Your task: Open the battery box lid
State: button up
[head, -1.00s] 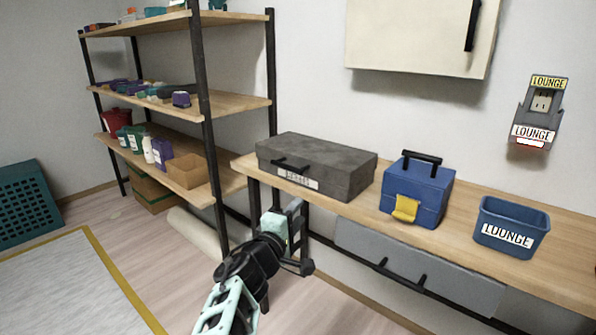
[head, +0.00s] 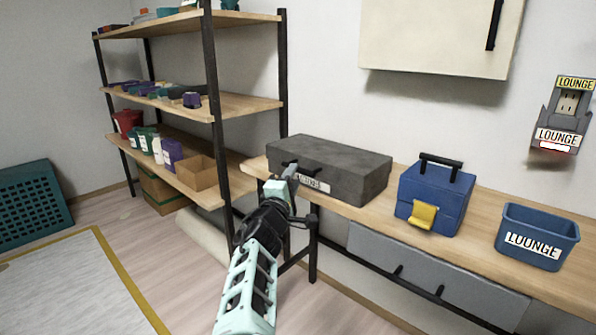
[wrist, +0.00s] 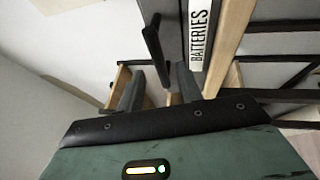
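The battery box is a dark grey case (head: 345,170) with a black bar handle and a white label on its front. It sits at the left end of the wooden workbench, and its lid is shut. In the wrist view the label (wrist: 199,40) reads BATTERIES, and the black handle (wrist: 157,48) stands beside it. My gripper (wrist: 158,82) is open and empty, its two fingers apart with the handle just beyond and between the tips. In the head view my gripper (head: 289,176) is at the box's front left, covering part of the handle and label.
A blue toolbox (head: 435,198) with a yellow latch and a blue LOUNGE bin (head: 537,238) stand to the right on the bench (head: 480,225). A shelf unit (head: 213,110) is close on the left. A cream cabinet (head: 435,35) hangs above.

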aim_at(298, 170)
jog(key=shift+x, duration=2.3)
